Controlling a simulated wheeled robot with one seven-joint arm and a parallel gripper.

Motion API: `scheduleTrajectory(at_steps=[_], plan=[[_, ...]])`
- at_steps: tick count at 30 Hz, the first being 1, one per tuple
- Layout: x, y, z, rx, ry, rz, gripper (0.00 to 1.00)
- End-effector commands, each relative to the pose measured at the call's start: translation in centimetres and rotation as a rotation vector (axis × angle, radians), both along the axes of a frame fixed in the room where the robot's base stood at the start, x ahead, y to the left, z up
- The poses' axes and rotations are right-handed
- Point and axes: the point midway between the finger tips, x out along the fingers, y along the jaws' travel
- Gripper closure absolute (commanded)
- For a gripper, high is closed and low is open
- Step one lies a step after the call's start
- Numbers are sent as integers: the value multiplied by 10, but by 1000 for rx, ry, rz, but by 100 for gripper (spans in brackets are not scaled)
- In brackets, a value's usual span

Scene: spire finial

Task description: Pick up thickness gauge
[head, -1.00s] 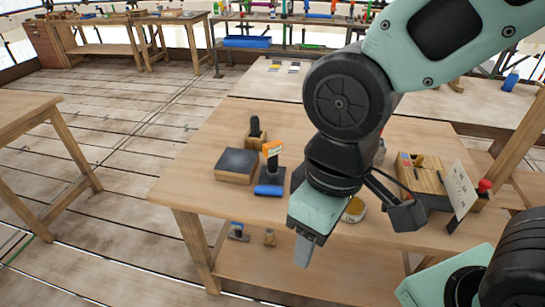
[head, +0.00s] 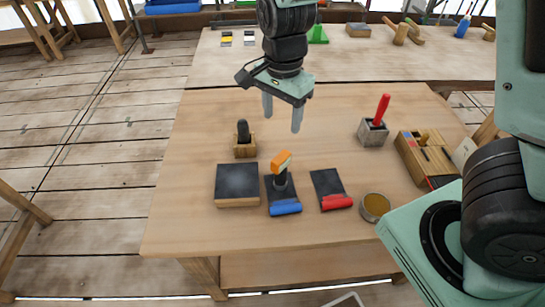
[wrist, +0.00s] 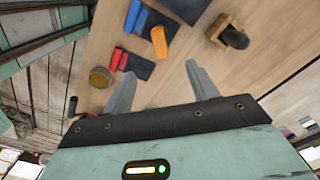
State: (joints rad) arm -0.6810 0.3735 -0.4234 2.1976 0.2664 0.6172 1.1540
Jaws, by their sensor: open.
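An upright tool with an orange top (head: 281,161) and a dark lower part, which looks like the thickness gauge, stands on a dark mat with a blue roll (head: 285,208) at its near edge. Its orange top also shows in the wrist view (wrist: 159,42), beyond the fingertips. My gripper (head: 282,112) is open and empty, above the table and farther back than the orange-topped tool. In the wrist view its two fingers (wrist: 160,86) are spread apart, touching nothing.
A dark-topped block (head: 237,184), a wooden holder with a black handle (head: 244,145), a red-rolled mat (head: 331,190), a round tin (head: 375,206) and a grey block with a red handle (head: 374,125) surround it. A wooden box (head: 425,155) stands at right. The table's middle is clear.

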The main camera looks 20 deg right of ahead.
Motion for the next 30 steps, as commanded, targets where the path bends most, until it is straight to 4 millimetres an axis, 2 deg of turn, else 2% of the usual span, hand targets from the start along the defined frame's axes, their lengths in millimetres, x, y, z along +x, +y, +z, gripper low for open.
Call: scheduleTrajectory(at_steps=[5, 12, 18, 26, 30], plan=[[0, -2, -24, -6, 5, -18, 42], [0, -3, -75, -5, 5, -16, 42], [0, -2, -109, -4, 4, -13, 42], [0, -2, -126, -3, 2, -12, 42], [0, -3, -143, -4, 5, -12, 42]])
